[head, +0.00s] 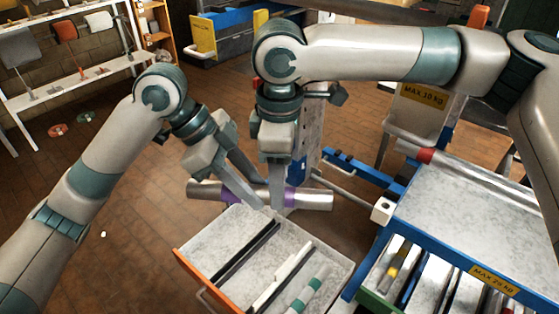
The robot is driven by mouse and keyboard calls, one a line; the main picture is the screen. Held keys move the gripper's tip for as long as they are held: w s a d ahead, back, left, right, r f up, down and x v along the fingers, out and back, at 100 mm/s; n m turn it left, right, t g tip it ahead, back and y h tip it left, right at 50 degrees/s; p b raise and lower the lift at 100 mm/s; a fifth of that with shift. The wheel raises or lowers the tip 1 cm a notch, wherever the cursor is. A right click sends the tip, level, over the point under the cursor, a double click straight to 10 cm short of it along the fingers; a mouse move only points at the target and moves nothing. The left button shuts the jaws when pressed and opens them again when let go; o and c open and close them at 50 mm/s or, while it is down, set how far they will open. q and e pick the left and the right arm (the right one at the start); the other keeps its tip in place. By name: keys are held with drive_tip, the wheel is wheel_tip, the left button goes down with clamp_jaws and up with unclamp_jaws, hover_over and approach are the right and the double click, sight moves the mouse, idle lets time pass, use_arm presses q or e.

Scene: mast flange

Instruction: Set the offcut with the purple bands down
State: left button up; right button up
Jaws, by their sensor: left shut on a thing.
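The offcut with the purple bands (315,200) is a shiny grey metal tube lying roughly level across the head view. Its purple bands show partly behind the fingers. My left gripper (250,192) is shut on the offcut near its middle-left. My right gripper (278,196) comes down from above at the middle of the tube, beside the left fingers. Its fingers overlap the tube, but their gap is hidden by the viewing angle. The offcut appears above the far edge of a grey drawer (212,236) with an orange front; the exact height is unclear.
At right, a blue-framed cart (455,205) has a largely bare grey top and several pieces below. A red-banded tube (418,151) lies at its far edge.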

drive_tip(key=shift+f, duration=0.95)
drive_tip(key=shift+c, duration=0.7)
drive_tip(key=c, duration=1)
use_arm(q)
drive_tip(key=o, duration=1.2)
use_arm(e)
drive_tip(key=shift+c, duration=0.7)
use_arm(q)
drive_tip(key=shift+o, duration=0.2)
drive_tip(key=shift+r, duration=0.1)
drive_tip(key=v, duration=1.2)
